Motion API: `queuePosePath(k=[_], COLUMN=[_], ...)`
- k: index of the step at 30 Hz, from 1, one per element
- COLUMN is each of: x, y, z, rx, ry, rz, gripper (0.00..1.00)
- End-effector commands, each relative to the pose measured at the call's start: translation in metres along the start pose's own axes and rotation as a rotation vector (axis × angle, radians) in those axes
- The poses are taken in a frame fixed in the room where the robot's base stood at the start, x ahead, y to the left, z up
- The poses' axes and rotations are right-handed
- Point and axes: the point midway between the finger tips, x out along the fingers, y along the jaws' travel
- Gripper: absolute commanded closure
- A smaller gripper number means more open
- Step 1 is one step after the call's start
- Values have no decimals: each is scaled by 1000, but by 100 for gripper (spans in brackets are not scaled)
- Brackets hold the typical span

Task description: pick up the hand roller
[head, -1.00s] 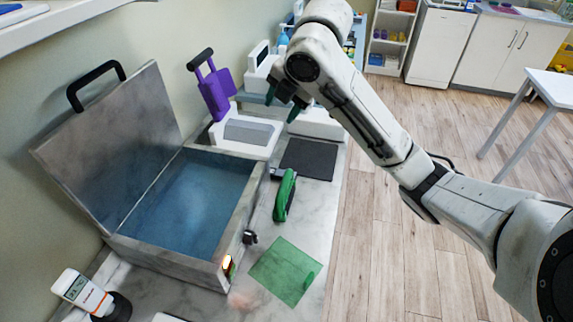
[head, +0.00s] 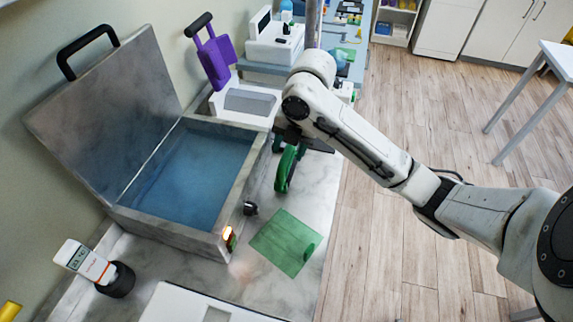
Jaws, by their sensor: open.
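A long green object with a dark end, which looks like the hand roller (head: 285,172), lies on the marble counter just right of the open tub. My gripper (head: 290,147) is open, pointing down over its far end. The fingers seem to be on either side of this end, but I cannot tell whether they touch it. My gripper and wrist hide the far end of the roller.
The open tub of blue water (head: 187,178) stands close on the left, its raised lid behind. A green sheet (head: 280,239) lies nearer on the counter. A white device (head: 250,99) stands beyond the roller. The counter's right edge drops to the floor.

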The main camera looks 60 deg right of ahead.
Motion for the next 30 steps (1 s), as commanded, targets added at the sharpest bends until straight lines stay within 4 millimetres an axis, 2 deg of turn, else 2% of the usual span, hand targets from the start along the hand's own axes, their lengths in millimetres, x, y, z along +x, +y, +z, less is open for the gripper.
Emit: queuePosePath(k=[7, 16, 30], x=[32, 37, 36], y=[1, 1, 1], z=[-2, -2, -2], rx=[2, 0, 0], ry=[2, -1, 0], rz=[-2, 0, 0], gripper=[49, 49, 94])
